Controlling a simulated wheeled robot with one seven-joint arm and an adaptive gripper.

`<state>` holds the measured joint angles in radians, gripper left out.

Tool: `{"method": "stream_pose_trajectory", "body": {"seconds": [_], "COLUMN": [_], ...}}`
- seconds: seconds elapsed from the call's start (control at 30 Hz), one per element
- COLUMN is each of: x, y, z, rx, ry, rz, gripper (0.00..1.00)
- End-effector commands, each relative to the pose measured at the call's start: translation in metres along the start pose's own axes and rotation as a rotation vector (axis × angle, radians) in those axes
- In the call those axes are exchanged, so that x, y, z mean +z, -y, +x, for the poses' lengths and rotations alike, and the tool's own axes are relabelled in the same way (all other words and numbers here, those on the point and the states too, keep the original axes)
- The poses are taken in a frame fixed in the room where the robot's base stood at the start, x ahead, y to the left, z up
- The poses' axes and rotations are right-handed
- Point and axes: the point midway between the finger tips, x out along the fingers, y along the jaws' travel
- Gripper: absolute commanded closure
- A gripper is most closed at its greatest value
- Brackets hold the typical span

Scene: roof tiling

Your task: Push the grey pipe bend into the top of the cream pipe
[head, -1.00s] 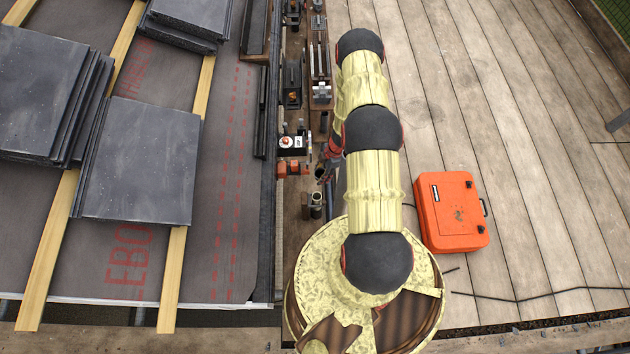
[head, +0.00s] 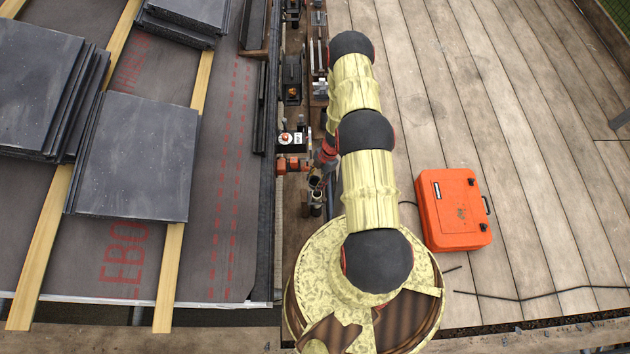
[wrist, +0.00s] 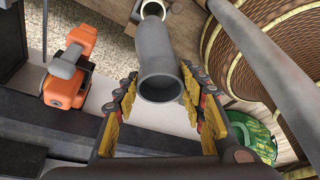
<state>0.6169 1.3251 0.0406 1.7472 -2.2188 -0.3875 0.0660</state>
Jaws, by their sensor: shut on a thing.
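My gripper (wrist: 159,78) is shut on the grey pipe bend (wrist: 157,48), one finger on each side of it. The bend's open mouth faces the wrist camera, and its far end points to the top of the picture. The cream pipe (wrist: 142,11) shows at the top edge of the wrist view as a pale rim around a dark opening, close beyond the bend's far end. I cannot tell whether the two touch. In the head view my gripper (head: 324,160) is small and partly hidden by my arm, with the bend (head: 313,182) just below it.
An orange clamp-like tool (wrist: 68,78) lies left of the bend in the wrist view. A green round object (wrist: 252,137) is at the right. In the head view, an orange case (head: 453,210) stands on the boards, and slate stacks (head: 137,155) lie on the roof at left.

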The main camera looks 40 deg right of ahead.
Motion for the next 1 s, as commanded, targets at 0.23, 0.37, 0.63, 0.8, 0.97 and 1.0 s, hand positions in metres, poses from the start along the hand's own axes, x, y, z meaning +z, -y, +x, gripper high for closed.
{"method": "stream_pose_trajectory", "body": {"seconds": [0.23, 0.37, 0.63, 0.8, 0.97, 1.0], "x": [0.009, 0.014, 0.022, 0.026, 0.027, 0.027], "y": [0.000, 0.000, 0.000, -0.001, -0.001, -0.001], "z": [0.025, 0.035, 0.057, 0.066, 0.068, 0.068], "rx": [0.000, 0.000, 0.000, 0.001, 0.001, 0.001], "ry": [0.000, 0.000, 0.000, 0.001, 0.001, 0.001], "rz": [0.000, 0.000, 0.000, 0.000, 0.000, 0.000], "gripper": [0.89, 0.89, 0.89, 0.89, 0.89, 0.89]}}
